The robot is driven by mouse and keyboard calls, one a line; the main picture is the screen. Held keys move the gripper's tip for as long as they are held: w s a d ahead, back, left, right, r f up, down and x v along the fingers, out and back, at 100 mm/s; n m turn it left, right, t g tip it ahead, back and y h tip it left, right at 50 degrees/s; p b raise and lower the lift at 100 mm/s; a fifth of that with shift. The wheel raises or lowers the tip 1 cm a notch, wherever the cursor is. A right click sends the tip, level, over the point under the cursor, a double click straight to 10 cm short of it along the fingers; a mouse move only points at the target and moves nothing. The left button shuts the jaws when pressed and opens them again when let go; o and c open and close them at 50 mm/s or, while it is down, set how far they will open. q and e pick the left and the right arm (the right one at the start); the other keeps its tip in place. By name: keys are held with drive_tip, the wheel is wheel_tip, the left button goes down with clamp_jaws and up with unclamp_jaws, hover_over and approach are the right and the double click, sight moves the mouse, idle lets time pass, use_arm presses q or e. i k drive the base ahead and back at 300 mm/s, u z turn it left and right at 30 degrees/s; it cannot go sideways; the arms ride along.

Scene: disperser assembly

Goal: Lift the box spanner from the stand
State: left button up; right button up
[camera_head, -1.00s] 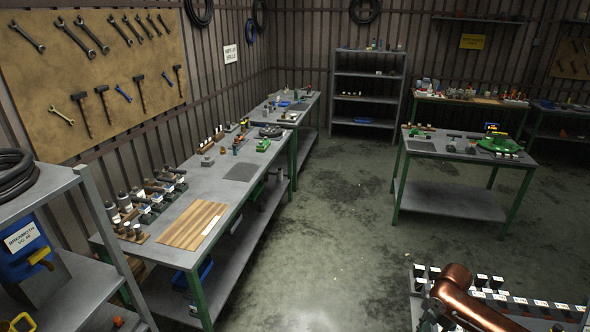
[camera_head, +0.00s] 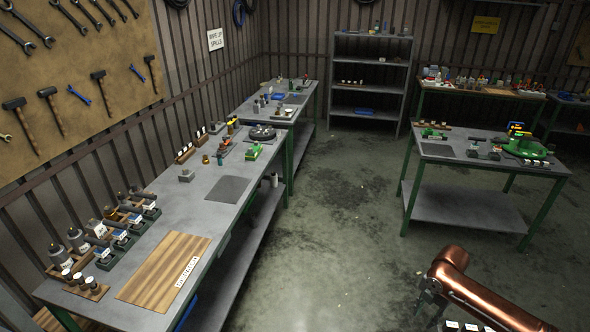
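I cannot single out the box spanner or its stand among the small items on the long grey workbench (camera_head: 225,222) at the left. Several dark holders with small labelled parts (camera_head: 118,238) stand along its wall side. My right gripper (camera_head: 428,304) is at the bottom right, at the end of my copper-coloured arm and well away from the bench. It is small, dark and partly hidden by the arm, so its fingers cannot be read. My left gripper is out of view.
A wooden board (camera_head: 165,268) lies at the workbench's near end and a dark mat (camera_head: 227,189) farther along. A second table (camera_head: 480,158) with a green device (camera_head: 527,148) stands right. Grey shelves (camera_head: 371,75) stand at the back. Open floor (camera_head: 335,225) lies between.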

sight(149, 204)
drive_tip(key=i, duration=2.6)
drive_tip(key=u, duration=2.65)
